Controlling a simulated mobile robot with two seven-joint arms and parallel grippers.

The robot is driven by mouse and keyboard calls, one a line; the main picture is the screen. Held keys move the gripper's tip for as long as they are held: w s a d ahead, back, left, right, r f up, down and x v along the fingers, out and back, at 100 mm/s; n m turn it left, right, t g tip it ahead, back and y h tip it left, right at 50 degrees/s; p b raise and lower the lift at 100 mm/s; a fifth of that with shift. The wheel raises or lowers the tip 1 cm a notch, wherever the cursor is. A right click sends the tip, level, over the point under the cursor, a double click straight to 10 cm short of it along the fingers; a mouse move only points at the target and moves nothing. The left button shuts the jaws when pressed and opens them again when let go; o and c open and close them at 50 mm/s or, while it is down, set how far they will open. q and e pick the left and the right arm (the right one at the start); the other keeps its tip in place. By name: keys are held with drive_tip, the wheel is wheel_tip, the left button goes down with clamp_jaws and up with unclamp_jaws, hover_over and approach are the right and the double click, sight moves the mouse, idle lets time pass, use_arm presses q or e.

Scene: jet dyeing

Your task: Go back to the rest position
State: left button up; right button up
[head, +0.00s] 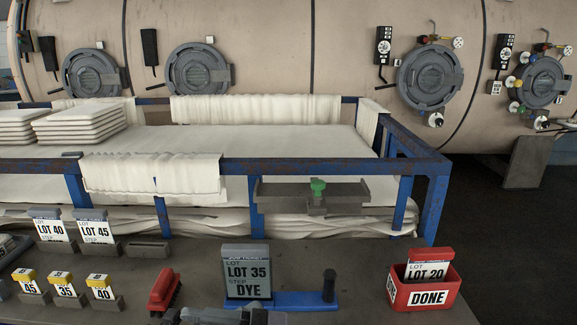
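On the dark table, a grey card reading LOT 35 DYE (247,272) stands upright at a blue base (300,301) with a dark post. A red box marked DONE (423,290) holds an upright LOT 20 card (428,264) at the right.
LOT 40 (50,228) and LOT 45 (96,230) cards, several small yellow-topped number tags (65,288) and a red tool (164,290) occupy the table's left. Behind is a blue-framed cart (430,200) with white cloth. Large round-doored vessels (270,40) stand beyond.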

drive_tip(key=w+d+f+m+t+h, duration=0.45)
drive_tip(key=d+f+m+t, duration=0.2)
drive_tip(key=m+t, duration=0.25)
drive_tip(key=w+d+f+m+t+h, duration=0.3)
drive_tip(key=d+f+m+t+h, duration=0.2)
drive_tip(key=d+m+t, duration=0.3)
use_arm(q)
drive_tip(key=s+a+f+n+y, duration=0.7)
drive_tip(key=f+n, duration=0.4)
drive_tip(key=n, duration=0.4)
drive_tip(key=s+a+f+n+y, duration=0.6)
drive_tip(key=f+n, duration=0.5)
drive_tip(key=n, duration=0.4)
drive_tip(key=s+y, duration=0.2)
drive_tip(key=s, duration=0.1)
drive_tip(key=shift+a+f+t, duration=0.2)
drive_tip(key=shift+a+t, duration=0.2)
use_arm(e)
drive_tip(key=s+d+f+m+g+h, duration=0.2)
drive_tip(key=s+d+f+h, duration=0.2)
drive_tip(key=s+d+f, duration=0.2)
drive_tip(key=s+d+f+m+g+h, duration=0.2)
drive_tip(key=s+d+f+h, duration=0.3)
drive_tip(key=d+f, duration=0.5)
wheel_tip(320, 180, down, 4)
drive_tip(key=shift+s+d+f+g, duration=0.15)
drive_tip(key=shift+s+g, duration=0.25)
drive_tip(key=shift+s, duration=0.75)
